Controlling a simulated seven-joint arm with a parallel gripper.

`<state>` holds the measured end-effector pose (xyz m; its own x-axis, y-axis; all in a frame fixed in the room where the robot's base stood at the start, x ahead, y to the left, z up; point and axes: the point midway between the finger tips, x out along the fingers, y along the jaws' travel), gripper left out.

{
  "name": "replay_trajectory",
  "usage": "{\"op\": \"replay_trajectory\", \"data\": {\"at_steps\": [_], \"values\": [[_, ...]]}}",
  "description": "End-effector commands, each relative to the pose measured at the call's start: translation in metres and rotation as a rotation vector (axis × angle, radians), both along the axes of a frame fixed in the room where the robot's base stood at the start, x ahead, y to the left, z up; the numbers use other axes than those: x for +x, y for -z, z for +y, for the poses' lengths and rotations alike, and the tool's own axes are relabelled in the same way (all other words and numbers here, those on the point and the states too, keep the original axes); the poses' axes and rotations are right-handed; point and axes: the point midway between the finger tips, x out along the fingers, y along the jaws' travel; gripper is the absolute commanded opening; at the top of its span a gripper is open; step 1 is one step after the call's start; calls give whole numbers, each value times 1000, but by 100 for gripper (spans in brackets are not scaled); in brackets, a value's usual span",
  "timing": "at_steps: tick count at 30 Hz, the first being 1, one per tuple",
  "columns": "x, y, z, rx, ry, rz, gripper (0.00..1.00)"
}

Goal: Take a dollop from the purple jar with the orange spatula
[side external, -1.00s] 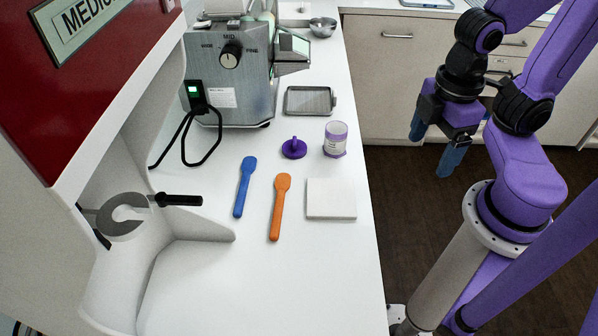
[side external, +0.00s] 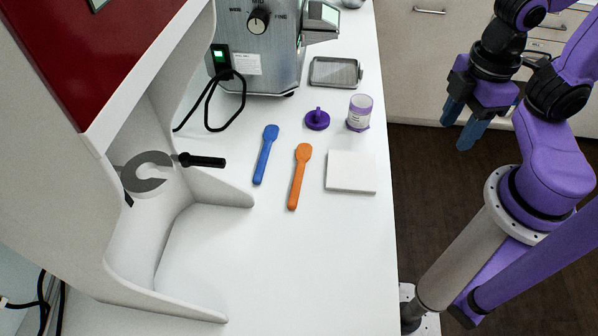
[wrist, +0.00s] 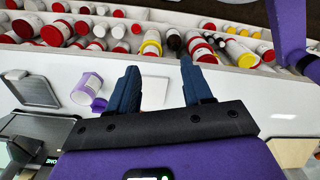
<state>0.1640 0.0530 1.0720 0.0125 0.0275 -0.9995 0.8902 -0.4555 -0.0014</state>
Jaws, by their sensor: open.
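The purple jar (side external: 359,113) stands upright on the white bench near its right edge; it also shows in the wrist view (wrist: 87,88). What is inside it cannot be made out. A purple lid with a knob (side external: 317,120) lies on the bench just left of the jar. The orange spatula (side external: 300,177) lies flat on the bench, its broad end toward the machine. My gripper (side external: 459,127) is open and empty, off the bench's right edge and well apart from jar and spatula. Its two blue fingers also show in the wrist view (wrist: 160,67).
A blue spatula (side external: 265,155) lies left of the orange one. A white square tile (side external: 350,172) lies to its right. A grey mill (side external: 257,60) and a metal tray (side external: 335,72) stand behind. The front bench is clear.

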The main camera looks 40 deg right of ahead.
Motion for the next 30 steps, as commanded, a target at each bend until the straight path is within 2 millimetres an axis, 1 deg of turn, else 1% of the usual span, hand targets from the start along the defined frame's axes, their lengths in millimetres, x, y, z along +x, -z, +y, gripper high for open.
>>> {"op": "replay_trajectory", "data": {"at_steps": [5, 8, 11, 15, 21, 30], "values": [[1, 0, 1, 0, 9, 0, 50], [8, -2, 7, 0, 61, 2, 50], [22, -5, 20, -1, 170, 5, 50], [47, -10, 44, -2, 387, 11, 50], [80, -17, 82, -2, 703, 18, 50], [120, -26, 139, -5, 1180, 27, 50]]}}
